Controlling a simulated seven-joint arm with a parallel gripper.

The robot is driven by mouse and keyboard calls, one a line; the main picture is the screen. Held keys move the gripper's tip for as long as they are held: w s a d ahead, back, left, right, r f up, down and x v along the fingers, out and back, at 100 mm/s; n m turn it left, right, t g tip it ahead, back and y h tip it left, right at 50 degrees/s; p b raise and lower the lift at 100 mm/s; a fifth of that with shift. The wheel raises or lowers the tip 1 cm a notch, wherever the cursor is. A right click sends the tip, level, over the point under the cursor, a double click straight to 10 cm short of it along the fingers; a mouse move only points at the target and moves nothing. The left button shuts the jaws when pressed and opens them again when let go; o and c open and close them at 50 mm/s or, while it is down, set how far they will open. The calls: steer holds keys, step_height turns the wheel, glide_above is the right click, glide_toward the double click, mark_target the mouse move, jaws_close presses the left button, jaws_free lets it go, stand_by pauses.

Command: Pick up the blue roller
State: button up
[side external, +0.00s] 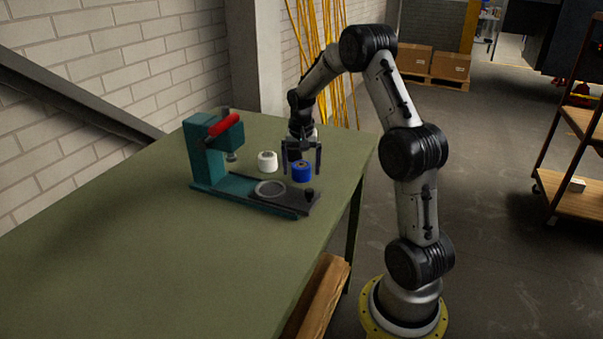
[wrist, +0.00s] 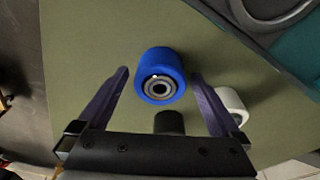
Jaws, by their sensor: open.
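The blue roller (side external: 301,172) stands on the green table, close to the right end of the teal press. In the wrist view the blue roller (wrist: 160,76) shows its round end with a grey metal hub and a dark centre hole. My gripper (side external: 304,160) is over the roller, pointing down, with its fingers spread. In the wrist view my gripper (wrist: 162,80) has one finger to each side of the roller, with a gap on both sides. Nothing is held. Whether the fingertips reach down to the roller's height is hard to tell.
A white roller (side external: 267,161) stands left of the blue one; it also shows in the wrist view (wrist: 232,104), close beside the right finger. A teal press (side external: 208,160) with a red handle stands on the green table (side external: 110,230). The table's front left is clear.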

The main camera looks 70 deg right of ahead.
steer(key=c, duration=1.4)
steer(key=shift+r, duration=0.15)
